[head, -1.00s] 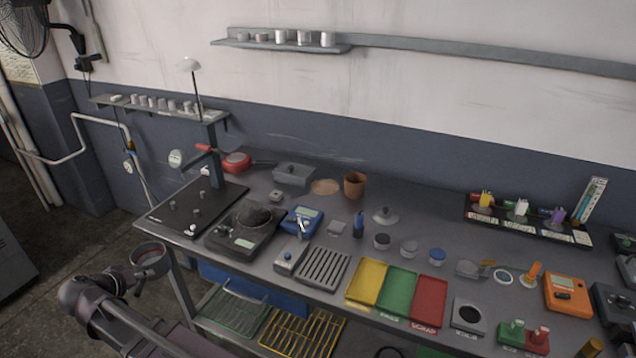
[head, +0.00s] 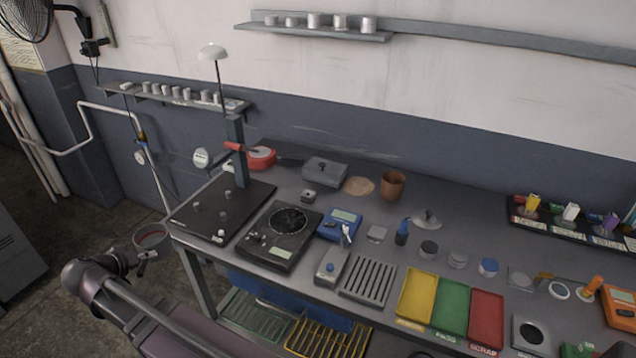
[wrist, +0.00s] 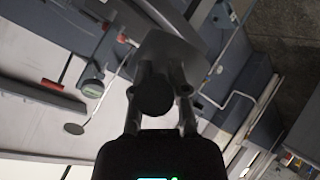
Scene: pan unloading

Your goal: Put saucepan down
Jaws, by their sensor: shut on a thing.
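The saucepan (head: 152,237) is held in the air beside the left end of the bench, off its front corner. It is round, with a dark rim and a reddish inside in the head view. My gripper (head: 143,257) is at its near side. In the wrist view, my gripper (wrist: 158,98) is closed around the dark round end of the handle, and the grey pan body (wrist: 172,52) shows beyond the fingers. The pan touches nothing but my gripper that I can see. What is inside it cannot be told.
A red pan (head: 262,157), a grey lidded box (head: 325,171) and a brown pot (head: 392,185) stand behind. Yellow, green and red trays (head: 416,298) fill the front.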

